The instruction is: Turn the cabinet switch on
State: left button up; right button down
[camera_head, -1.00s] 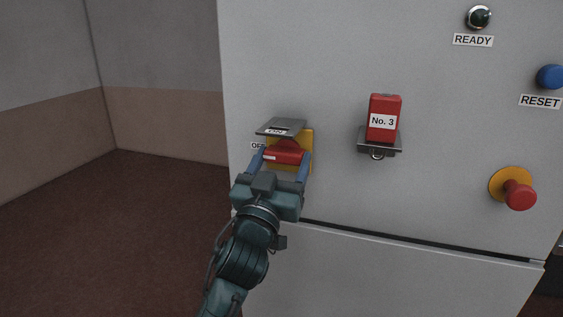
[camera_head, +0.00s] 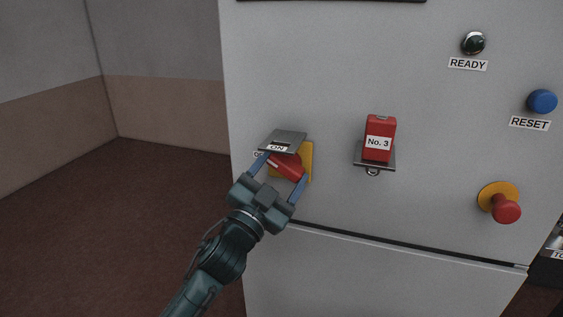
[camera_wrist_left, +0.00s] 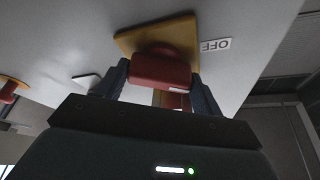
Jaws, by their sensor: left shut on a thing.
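The cabinet switch has a red handle (camera_head: 287,166) on a yellow square plate (camera_head: 306,160). The handle is tilted in the head view, its right end lower. My left gripper (camera_head: 279,174) is shut on the handle, one finger at each end. The wrist view also shows the red handle (camera_wrist_left: 160,72) between the fingers, with the yellow plate (camera_wrist_left: 182,36) behind it. A grey metal flap (camera_head: 284,138) juts out above the switch, and an "ON" label (camera_head: 277,148) shows at its front. An "OFF" label (camera_wrist_left: 215,45) is beside the plate in the wrist view. My right gripper is not in view.
On the grey cabinet (camera_head: 330,60) are a red "No. 3" block (camera_head: 379,139) on a small metal shelf (camera_head: 374,164), a red mushroom button (camera_head: 506,211), a blue reset button (camera_head: 541,101) and a dark ready lamp (camera_head: 473,43). Open floor (camera_head: 110,230) lies to the left.

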pick_arm(q)
jog(key=shift+m+p, duration=0.4)
jog(key=shift+m, duration=0.3)
jog(key=o, duration=1)
jog(key=shift+h, duration=0.3)
jog(key=shift+c, duration=0.2)
jog(key=b+v, duration=0.3)
jog(key=v, duration=1)
jog(key=shift+r, duration=0.15)
jog(key=shift+a, duration=0.15)
jog(key=shift+c, duration=0.3)
